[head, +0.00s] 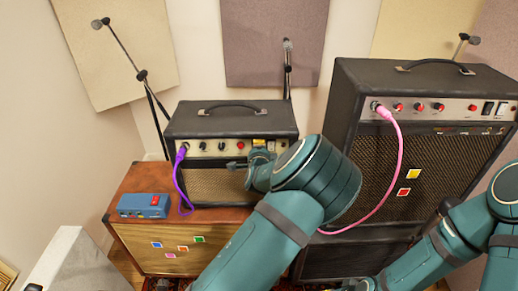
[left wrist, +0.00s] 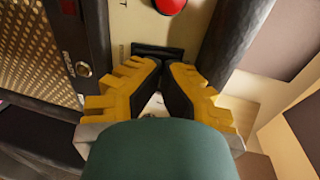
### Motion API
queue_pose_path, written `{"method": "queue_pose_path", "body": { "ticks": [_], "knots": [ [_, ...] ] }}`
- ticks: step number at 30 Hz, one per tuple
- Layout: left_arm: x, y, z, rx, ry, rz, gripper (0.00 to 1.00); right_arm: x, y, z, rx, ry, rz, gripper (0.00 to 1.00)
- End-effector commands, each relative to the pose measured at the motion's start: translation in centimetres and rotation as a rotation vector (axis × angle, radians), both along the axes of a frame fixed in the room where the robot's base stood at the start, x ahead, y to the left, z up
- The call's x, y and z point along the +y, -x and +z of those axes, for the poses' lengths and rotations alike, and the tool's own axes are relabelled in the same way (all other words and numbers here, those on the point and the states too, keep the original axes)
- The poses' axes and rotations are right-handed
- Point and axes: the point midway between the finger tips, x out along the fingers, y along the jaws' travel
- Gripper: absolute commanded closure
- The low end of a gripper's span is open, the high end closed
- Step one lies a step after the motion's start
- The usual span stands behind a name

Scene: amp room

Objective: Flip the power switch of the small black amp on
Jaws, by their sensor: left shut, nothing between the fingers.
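The small black amp (head: 232,112) stands on a brown cabinet in the head view. Its front panel has dark knobs, a red light (head: 240,146) and a purple cable plugged in at the left. My left gripper (head: 258,148) is at the right end of this panel and hides part of it. In the left wrist view my left gripper (left wrist: 165,68) is shut and empty, its fingertips at a dark rectangular switch (left wrist: 157,50) below the red light (left wrist: 171,4). I cannot tell whether they touch it. My right arm is at the lower right; its gripper is barely visible at the bottom edge.
A larger black amp (head: 432,92) with a pink cable (head: 394,160) stands at the right. A blue pedal (head: 144,206) with a red switch sits on the brown cabinet (head: 128,243) at the left. Microphone stands (head: 140,76) rise behind the amps.

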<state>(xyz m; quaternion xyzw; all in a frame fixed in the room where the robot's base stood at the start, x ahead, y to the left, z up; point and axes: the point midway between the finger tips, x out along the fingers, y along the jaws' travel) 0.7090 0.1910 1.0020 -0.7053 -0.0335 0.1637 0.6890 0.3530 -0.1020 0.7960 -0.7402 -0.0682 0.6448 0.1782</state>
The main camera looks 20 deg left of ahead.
Motion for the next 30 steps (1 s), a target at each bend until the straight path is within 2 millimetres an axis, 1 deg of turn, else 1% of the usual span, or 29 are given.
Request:
{"method": "queue_pose_path", "body": {
  "ticks": [1,6,10,14,22,27,30],
  "knots": [
    [0.2,-0.5,1.1,-0.026,-0.002,-0.001,1.00,0.0,0.0,0.0,0.000,0.000,0.000,1.00],
    [0.2,-0.6,1.1,-0.028,-0.001,0.000,1.00,0.0,0.0,0.0,-0.001,0.000,0.000,1.00],
    [0.0,0.0,1.2,-0.026,0.001,0.000,1.00,0.0,0.0,0.0,-0.001,0.000,0.000,1.00],
    [-0.5,1.6,1.4,-0.024,0.002,-0.001,1.00,0.0,0.0,0.0,-0.001,0.000,0.000,1.00],
    [-1.7,5.7,1.7,-0.012,0.001,0.000,1.00,0.0,0.0,-0.1,0.000,0.000,0.000,1.00],
    [-2.1,7.2,1.8,-0.007,0.000,0.000,1.00,0.0,0.0,-0.1,0.000,0.000,0.000,1.00],
    [-2.3,7.7,1.8,-0.006,0.000,0.000,1.00,0.0,0.0,-0.1,0.000,0.000,0.000,1.00]
  ]
}}
